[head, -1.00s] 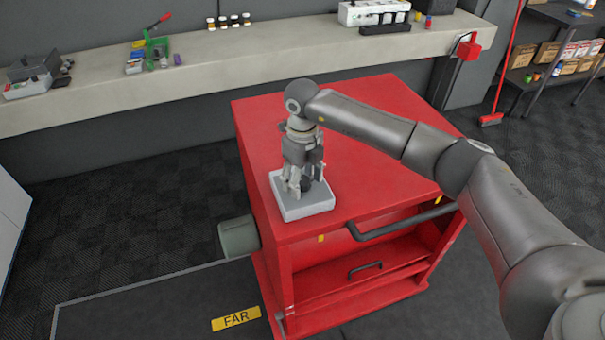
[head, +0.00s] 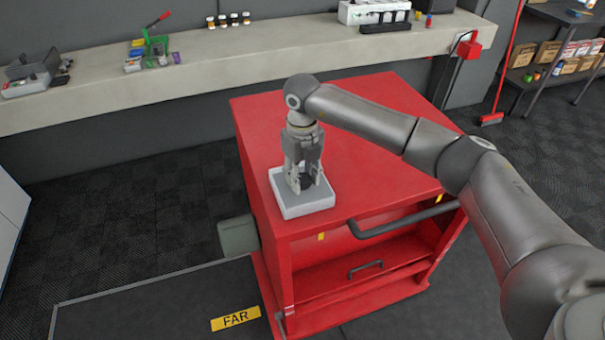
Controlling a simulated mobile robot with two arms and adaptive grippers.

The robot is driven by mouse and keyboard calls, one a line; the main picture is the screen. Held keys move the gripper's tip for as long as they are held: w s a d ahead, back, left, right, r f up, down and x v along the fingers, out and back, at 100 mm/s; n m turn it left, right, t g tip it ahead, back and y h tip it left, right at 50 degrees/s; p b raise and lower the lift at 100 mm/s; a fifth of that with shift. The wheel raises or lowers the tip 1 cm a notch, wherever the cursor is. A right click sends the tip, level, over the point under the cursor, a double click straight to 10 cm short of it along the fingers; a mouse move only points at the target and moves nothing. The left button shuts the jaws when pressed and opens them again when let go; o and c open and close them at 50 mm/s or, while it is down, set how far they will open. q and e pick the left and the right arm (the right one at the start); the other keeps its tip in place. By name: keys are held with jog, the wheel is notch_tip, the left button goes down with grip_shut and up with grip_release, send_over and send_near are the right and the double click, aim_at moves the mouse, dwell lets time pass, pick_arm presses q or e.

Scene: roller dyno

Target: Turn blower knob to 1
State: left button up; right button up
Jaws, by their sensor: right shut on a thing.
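A light grey control box (head: 303,208) sits on the near left part of the red cabinet top. A dark knob (head: 306,181) stands on the box, partly hidden by my fingers. My right gripper (head: 306,184) points straight down over the box, with its fingers on both sides of the knob, shut on it. The knob's markings and pointer are too small to read. My left gripper is not in view.
The red cabinet (head: 390,180) has a black handle (head: 405,219) at its front and free room on top to the right. A grey bench (head: 220,75) with small items runs behind. A yellow FAR label (head: 236,318) lies on the dark platform at the lower left.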

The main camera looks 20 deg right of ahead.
aim_at(303, 177)
jog(key=m+b, duration=0.1)
jog(key=m, duration=0.3)
jog(key=shift+m, duration=0.4)
jog(key=shift+r, duration=0.1)
jog(key=o, duration=1)
jog(key=shift+o, duration=0.2)
notch_tip(303, 177, up, 12)
dwell(0.5)
